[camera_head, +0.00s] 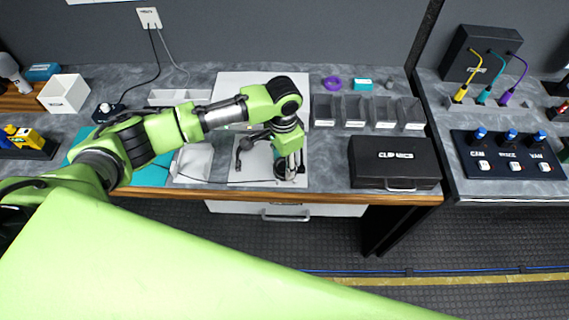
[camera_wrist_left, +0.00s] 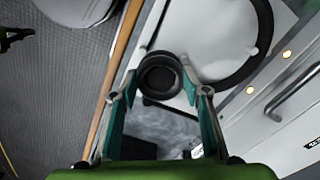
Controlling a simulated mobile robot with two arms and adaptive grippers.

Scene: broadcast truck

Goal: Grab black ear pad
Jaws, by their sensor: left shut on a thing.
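The black ear pad (camera_wrist_left: 159,76) is a round, dark ring with a hollow centre. In the left wrist view it sits between the teal-lined fingertips of my left gripper (camera_wrist_left: 163,72), which is shut on it. In the head view my left gripper (camera_head: 290,168) points down over the front part of a white mat (camera_head: 235,88) on the bench. The ear pad is mostly hidden by the fingers there. I cannot tell whether the pad still touches the surface below.
A black case marked CLIP MICS (camera_head: 394,163) stands right of the mat, with several small grey bins (camera_head: 355,112) behind it. A dark cabled item (camera_head: 244,144) lies left of the gripper. A white drawer (camera_head: 285,209) is below the wooden bench edge.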

